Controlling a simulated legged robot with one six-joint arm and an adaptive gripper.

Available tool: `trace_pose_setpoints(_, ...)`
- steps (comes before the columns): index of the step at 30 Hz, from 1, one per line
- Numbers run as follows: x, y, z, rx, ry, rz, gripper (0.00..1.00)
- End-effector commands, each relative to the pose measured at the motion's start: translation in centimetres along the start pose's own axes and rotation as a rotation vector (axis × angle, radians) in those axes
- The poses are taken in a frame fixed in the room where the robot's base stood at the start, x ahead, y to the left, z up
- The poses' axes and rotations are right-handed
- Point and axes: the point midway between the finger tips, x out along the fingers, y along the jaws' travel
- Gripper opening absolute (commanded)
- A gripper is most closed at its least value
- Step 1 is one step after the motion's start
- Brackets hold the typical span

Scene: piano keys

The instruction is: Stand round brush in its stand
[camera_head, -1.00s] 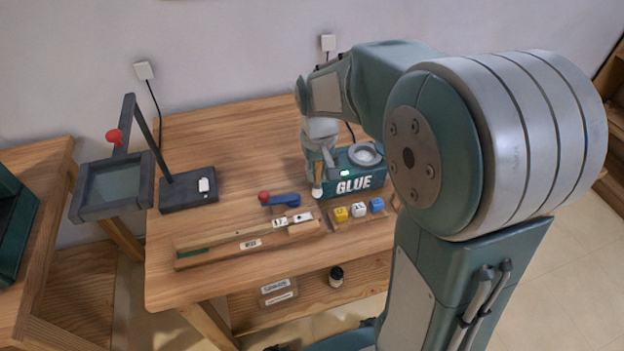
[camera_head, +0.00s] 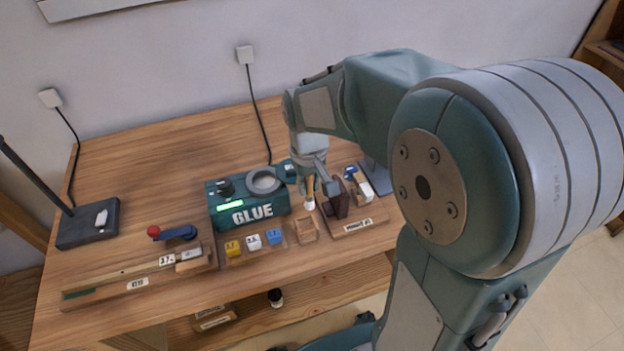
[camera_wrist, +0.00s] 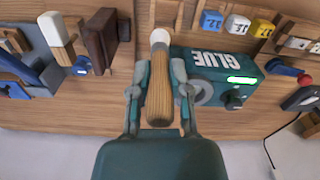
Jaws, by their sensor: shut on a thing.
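The round brush has a wooden handle (camera_wrist: 160,98) and a white round tip. It also shows in the head view (camera_head: 310,198), tip down. My gripper (camera_wrist: 161,82) is shut on the handle; it shows in the head view (camera_head: 318,186) too. It holds the brush beside the right end of the glue box (camera_head: 248,204), with the tip above the table. A small open wooden holder (camera_head: 306,231), which looks like the stand, is at the front of the table, nearer the front than the brush. It shows partly at the top edge of the wrist view (camera_wrist: 166,14).
A labelled wooden base (camera_head: 360,226) with a dark upright block (camera_head: 338,200) stands close to the right of the brush. Yellow, white and blue cubes (camera_head: 253,242) sit left of the holder. A long wooden rail (camera_head: 128,280) lies front left. The back of the table is clear.

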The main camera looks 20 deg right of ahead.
Motion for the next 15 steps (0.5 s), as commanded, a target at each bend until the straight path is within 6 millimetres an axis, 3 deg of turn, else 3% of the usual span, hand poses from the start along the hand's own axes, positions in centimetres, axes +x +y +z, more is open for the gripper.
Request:
trace_pose_setpoints(5, 0.8, -0.4, 0.0, -0.002, -0.002, 0.003, 0.00)
trace_pose_setpoints(15, 3.7, 0.9, 0.2, 0.000, -0.002, -0.010, 0.00)
